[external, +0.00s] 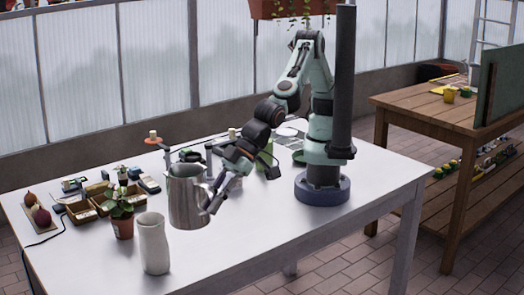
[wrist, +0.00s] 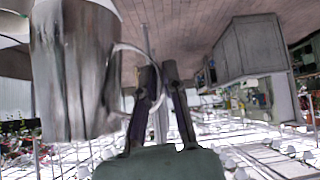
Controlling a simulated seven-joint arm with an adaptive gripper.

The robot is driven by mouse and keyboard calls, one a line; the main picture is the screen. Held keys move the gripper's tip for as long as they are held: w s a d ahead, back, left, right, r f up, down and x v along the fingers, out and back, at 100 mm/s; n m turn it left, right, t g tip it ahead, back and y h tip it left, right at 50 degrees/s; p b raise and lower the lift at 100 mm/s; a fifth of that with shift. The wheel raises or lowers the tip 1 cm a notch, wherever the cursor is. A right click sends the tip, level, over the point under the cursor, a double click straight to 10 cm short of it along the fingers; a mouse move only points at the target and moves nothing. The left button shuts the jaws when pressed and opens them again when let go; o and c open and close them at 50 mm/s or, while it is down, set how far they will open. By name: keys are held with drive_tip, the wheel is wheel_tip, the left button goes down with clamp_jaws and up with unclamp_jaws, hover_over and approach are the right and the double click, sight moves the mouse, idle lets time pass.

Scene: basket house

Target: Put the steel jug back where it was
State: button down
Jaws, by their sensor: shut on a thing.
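The steel jug (external: 187,196) is a tall shiny metal pitcher near the front left part of the white table. My gripper (external: 212,203) is at its right side, shut on its handle. In the wrist view the jug (wrist: 75,75) fills the left side, and its looped handle passes between the fingers of my gripper (wrist: 160,82). The jug looks upright in the external view. I cannot tell whether its base touches the table or is slightly above it.
A white vase (external: 153,243) stands in front of the jug to the left. A potted plant (external: 121,217) is left of the jug. Small boxes (external: 82,212) and dark red round items (external: 41,216) lie farther left. The white table (external: 255,240) is clear at front right.

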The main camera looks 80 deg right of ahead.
drive_tip(key=w+d+f+m+t+h, duration=0.15)
drive_tip(key=d+m+h, duration=0.3)
drive_tip(key=d, duration=1.25)
drive_tip(key=w+d+m+t+h, duration=0.25)
drive_tip(key=d+m, duration=0.35)
drive_tip(key=d, duration=1.1)
drive_tip(key=shift+g, duration=0.4)
drive_tip(key=shift+w+a+f, duration=1.6)
drive_tip(key=shift+w+f, duration=0.1)
drive_tip(key=shift+f, duration=1.1)
drive_tip(key=shift+w+a+f, duration=1.65)
drive_tip(key=shift+w+f, duration=0.1)
drive_tip(key=shift+f, duration=1)
drive_tip(key=shift+w+a+f, duration=1.6)
drive_tip(key=shift+w+f, duration=0.1)
drive_tip(key=shift+f, duration=1.1)
drive_tip(key=shift+f, duration=0.1)
drive_tip(key=c, duration=1.2)
unclamp_jaws()
